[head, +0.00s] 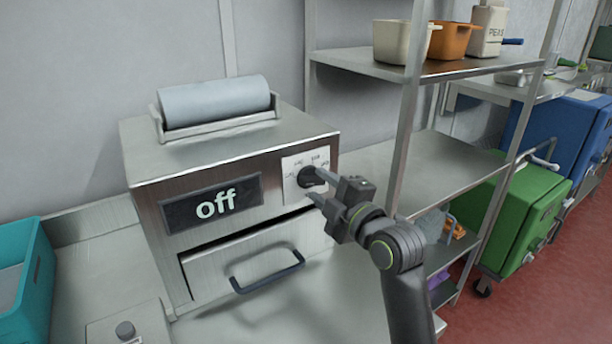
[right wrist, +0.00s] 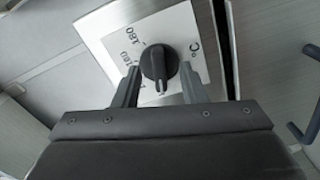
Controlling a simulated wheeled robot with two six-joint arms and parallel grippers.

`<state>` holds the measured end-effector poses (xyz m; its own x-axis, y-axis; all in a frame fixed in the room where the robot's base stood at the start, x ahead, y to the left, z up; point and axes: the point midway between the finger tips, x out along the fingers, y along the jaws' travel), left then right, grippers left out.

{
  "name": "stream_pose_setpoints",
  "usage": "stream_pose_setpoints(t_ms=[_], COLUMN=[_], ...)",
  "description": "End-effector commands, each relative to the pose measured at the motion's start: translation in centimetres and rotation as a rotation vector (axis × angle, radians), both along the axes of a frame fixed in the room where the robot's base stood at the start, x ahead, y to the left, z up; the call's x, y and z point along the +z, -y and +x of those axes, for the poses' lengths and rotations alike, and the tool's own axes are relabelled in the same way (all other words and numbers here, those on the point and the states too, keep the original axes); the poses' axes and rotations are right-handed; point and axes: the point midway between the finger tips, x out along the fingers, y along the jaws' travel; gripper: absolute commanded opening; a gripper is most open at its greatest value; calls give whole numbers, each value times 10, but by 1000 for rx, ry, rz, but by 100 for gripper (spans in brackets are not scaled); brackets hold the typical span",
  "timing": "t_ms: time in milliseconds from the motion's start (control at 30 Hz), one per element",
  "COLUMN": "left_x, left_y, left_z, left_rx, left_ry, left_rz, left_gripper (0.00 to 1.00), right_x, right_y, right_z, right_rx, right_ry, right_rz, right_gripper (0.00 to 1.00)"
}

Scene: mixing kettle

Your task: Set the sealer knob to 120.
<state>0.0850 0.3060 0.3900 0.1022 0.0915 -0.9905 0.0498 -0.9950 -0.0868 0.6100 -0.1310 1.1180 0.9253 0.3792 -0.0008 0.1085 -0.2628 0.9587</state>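The sealer (head: 235,165) is a steel box with a film roll on top and a dark display reading "off" (head: 213,204). Its black knob (head: 308,177) sits on a white dial plate at the front right. In the right wrist view the knob (right wrist: 158,64) lies between the fingertips, with marks such as 180 and 160 and a °C sign around it. My right gripper (head: 316,184) is open, one finger on each side of the knob, with gaps showing between fingers and knob. My left gripper is not in view.
A blue drawer handle (head: 268,272) sticks out below the display. A teal bin (head: 28,275) stands at the left. A steel shelf (head: 440,165) with pots stands close on the right. The counter in front of the sealer is mostly clear.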

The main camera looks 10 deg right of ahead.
Motion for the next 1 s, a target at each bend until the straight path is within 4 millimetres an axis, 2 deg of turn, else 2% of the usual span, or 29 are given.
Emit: stream_pose_setpoints(t_ms=[500,1000], left_x=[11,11], left_y=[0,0], left_z=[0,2], left_rx=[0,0], left_ry=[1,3], left_rz=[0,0], left_gripper=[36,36], right_x=[1,0], right_y=[22,24], right_z=[-55,-58], right_rx=[0,0], right_ry=[0,-1], right_rz=[0,1], right_gripper=[38,38])
